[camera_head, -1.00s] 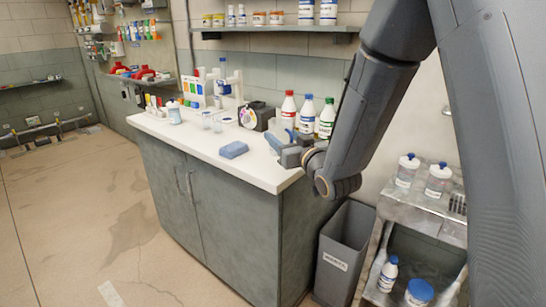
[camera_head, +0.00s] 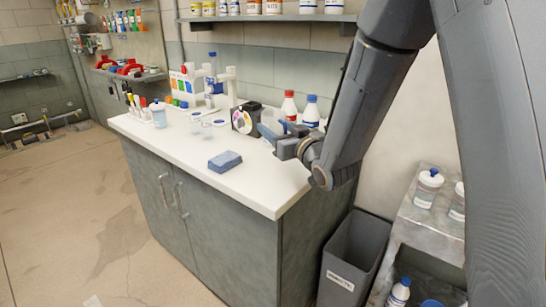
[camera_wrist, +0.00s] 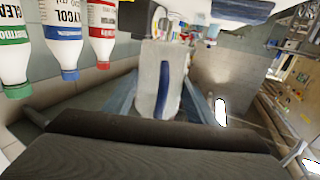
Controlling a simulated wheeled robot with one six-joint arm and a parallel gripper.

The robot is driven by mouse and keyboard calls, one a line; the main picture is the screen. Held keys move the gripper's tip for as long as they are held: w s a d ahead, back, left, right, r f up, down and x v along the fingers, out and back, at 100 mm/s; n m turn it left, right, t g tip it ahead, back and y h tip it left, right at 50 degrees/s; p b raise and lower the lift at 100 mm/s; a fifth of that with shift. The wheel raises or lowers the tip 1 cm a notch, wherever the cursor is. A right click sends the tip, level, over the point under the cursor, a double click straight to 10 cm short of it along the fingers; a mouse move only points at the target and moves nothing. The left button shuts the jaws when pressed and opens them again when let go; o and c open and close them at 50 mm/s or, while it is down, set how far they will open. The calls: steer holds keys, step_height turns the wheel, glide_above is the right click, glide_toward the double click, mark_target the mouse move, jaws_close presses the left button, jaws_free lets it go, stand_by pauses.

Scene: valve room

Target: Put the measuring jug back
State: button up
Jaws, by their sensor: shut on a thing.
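My gripper (camera_head: 272,137) is over the right part of the white counter (camera_head: 245,190), close to the bottles. In the wrist view, my gripper (camera_wrist: 160,103) is shut on a pale, translucent measuring jug (camera_wrist: 146,91) with a dark blue upright strip, probably its handle. The blue-grey fingers stand on both sides of it. In the head view the jug is mostly hidden by the gripper, and I cannot tell whether it touches the counter.
Bottles with red (camera_head: 289,106) and blue (camera_head: 310,111) caps stand behind my gripper; the wrist view also shows a green-capped one (camera_wrist: 14,50). A blue sponge (camera_head: 225,161), clear beakers (camera_head: 206,129) and a colour-wheel box (camera_head: 244,119) are left. A grey bin (camera_head: 357,257) stands right.

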steer(key=f, duration=0.4)
steer(key=shift+s+a, duration=0.1)
steer(key=shift+a, duration=0.3)
steer(key=shift+f+p, duration=0.4)
steer(key=shift+f, duration=1.6)
steer(key=shift+f, duration=0.1)
steer(key=shift+f, duration=0.1)
steer(key=o, duration=1.2)
steer(key=shift+c, duration=0.2)
steer(key=shift+r, duration=0.25)
steer(key=b+v, duration=0.2)
steer(key=v, duration=0.9)
steer(key=shift+s+d, duration=0.1)
steer(key=shift+d, duration=0.1)
steer(key=shift+s+d, duration=0.15)
steer(key=shift+s, duration=0.2)
